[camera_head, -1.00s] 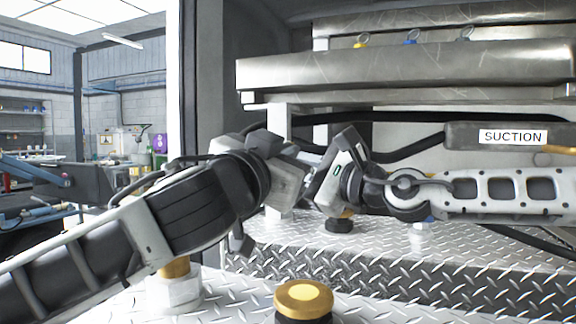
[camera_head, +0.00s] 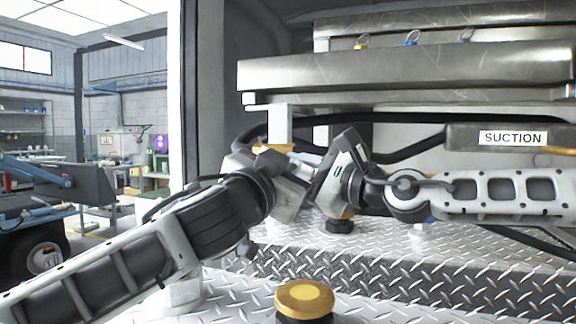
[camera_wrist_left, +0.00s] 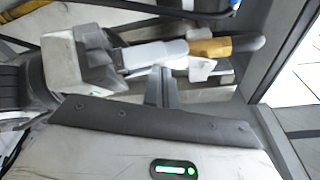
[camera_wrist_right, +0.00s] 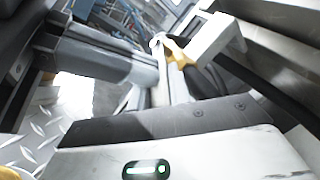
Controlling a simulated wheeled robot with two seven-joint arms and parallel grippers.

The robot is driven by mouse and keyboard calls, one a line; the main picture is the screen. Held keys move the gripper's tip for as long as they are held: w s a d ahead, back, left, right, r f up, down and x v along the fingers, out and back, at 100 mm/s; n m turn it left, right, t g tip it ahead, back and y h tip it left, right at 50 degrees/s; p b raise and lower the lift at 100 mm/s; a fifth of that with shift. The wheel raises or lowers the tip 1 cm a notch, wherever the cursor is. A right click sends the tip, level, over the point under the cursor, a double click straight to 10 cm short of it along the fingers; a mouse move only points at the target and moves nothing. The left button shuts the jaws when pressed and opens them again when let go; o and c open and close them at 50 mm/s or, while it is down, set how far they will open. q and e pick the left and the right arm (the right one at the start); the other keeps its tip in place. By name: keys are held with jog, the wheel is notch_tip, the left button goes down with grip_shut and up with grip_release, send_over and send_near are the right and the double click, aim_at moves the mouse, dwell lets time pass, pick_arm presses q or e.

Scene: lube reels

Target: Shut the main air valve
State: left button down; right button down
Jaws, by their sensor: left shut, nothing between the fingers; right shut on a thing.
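A yellow-sleeved handle, likely the main air valve's lever (camera_head: 272,148), shows just above my left gripper in the head view. In the left wrist view the yellow sleeve (camera_wrist_left: 210,47) has a dark end and sits at the tips of my right gripper's pale fingers, with white fittings beside it. The right wrist view shows a yellow part (camera_wrist_right: 180,55) by the right fingertips. My right gripper (camera_wrist_right: 170,85) is shut on this handle, as far as I can tell. My left gripper (camera_head: 288,190) is shut and empty, close to the right one. The valve body is mostly hidden by the grippers.
A SUCTION-labelled bar (camera_head: 500,136) and black hoses (camera_head: 400,152) lie behind my arms. A steel beam (camera_head: 400,72) crosses above. A gold-capped post (camera_head: 304,298) stands in front on the diamond-plate deck (camera_head: 430,285). A cabinet edge (camera_head: 178,100) is at left.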

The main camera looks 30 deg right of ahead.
pick_arm(q)
jog(key=shift+w+f, duration=0.25)
jog(key=shift+f, duration=0.05)
pick_arm(e)
jog(key=shift+s+a+r, duration=0.1)
jog(key=shift+a+r, duration=0.1)
jog(key=c, duration=1.3)
grip_release()
jog(key=shift+s+r, duration=0.1)
